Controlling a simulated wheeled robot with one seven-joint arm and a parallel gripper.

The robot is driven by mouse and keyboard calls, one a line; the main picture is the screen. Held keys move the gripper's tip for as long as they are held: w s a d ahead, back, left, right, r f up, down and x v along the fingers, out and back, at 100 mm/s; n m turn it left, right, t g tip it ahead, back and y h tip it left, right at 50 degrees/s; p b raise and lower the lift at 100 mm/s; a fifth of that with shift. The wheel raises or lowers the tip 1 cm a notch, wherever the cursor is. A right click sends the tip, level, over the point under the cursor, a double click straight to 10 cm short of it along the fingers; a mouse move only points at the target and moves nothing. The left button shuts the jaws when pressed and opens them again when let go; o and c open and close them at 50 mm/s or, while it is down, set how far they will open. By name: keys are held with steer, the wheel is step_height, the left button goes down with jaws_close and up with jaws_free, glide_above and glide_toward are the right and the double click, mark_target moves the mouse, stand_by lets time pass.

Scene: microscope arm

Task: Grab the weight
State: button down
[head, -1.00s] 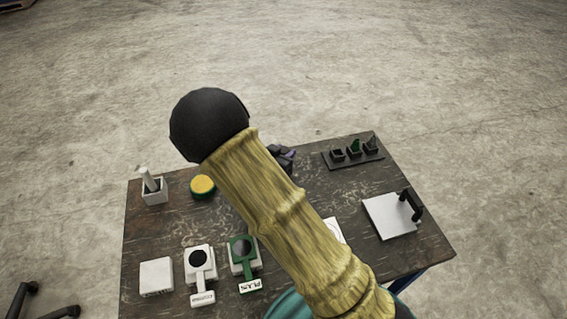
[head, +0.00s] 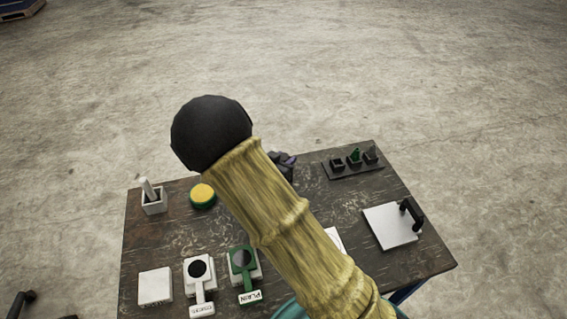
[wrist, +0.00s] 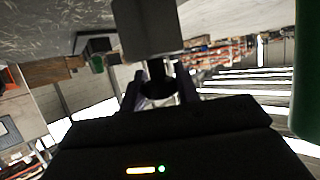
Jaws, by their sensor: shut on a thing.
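The block's grey body extends beyond the fingers to the top edge of the picture. In the head view my gripper (head: 286,164) is a small dark shape near the table's far edge, mostly hidden behind my yellow arm. The weight cannot be made out there.
The dark table (head: 160,235) carries a black rack (head: 352,172), a white plate with a black handle (head: 386,226), a yellow-green puck (head: 202,194), a white holder (head: 153,203), a white box (head: 155,286), a white paddle (head: 200,283) and a green paddle (head: 244,272).

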step_height(320, 180, up, 9)
steer(key=shift+r, duration=0.1)
stand_by(0.3)
steer(key=shift+p, duration=0.3)
